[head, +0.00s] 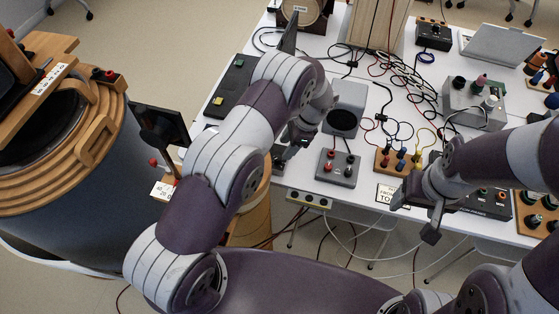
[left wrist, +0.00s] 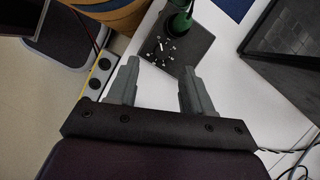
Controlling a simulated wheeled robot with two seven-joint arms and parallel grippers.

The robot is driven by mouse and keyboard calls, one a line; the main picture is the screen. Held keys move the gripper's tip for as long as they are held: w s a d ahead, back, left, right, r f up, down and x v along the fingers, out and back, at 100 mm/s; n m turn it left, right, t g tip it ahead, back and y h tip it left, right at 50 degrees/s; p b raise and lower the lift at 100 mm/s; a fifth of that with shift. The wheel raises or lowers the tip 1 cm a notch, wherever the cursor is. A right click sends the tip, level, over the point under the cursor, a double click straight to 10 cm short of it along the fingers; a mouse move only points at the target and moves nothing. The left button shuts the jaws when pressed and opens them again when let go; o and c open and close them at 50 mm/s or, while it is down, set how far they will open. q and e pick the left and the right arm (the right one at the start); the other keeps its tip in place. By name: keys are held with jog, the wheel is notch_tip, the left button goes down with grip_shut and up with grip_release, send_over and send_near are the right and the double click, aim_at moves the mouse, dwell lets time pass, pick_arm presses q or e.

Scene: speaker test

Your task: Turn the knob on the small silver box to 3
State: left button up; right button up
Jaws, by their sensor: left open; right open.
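I cannot read the marks or the knob's setting. My left gripper (left wrist: 159,72) is open with nothing between its fingers; in the head view it (head: 291,150) hangs over the table's near left edge, and the box is largely hidden around it. My right gripper (head: 415,213) is open and empty near the table's front edge.
A grey box with red and black terminals (head: 338,169) and a speaker box (head: 345,97) stand right of my left gripper. A silver box with several knobs (head: 475,104) is at the right. Cables cross the table's middle. A large wooden-topped drum (head: 75,160) stands at the left.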

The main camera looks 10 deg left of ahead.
aim_at(278, 158)
pick_arm(q)
jog(key=x, duration=0.1)
jog(key=p+x, duration=0.1)
jog(key=x, duration=0.3)
jog(key=shift+w+a+f, duration=0.1)
jog(key=shift+w+f, duration=0.05)
jog(key=shift+w, duration=0.2)
jog(key=shift+s+a+f, duration=0.2)
jog(key=shift+s+f, duration=0.05)
jog(key=shift+f, duration=0.3)
grip_shut()
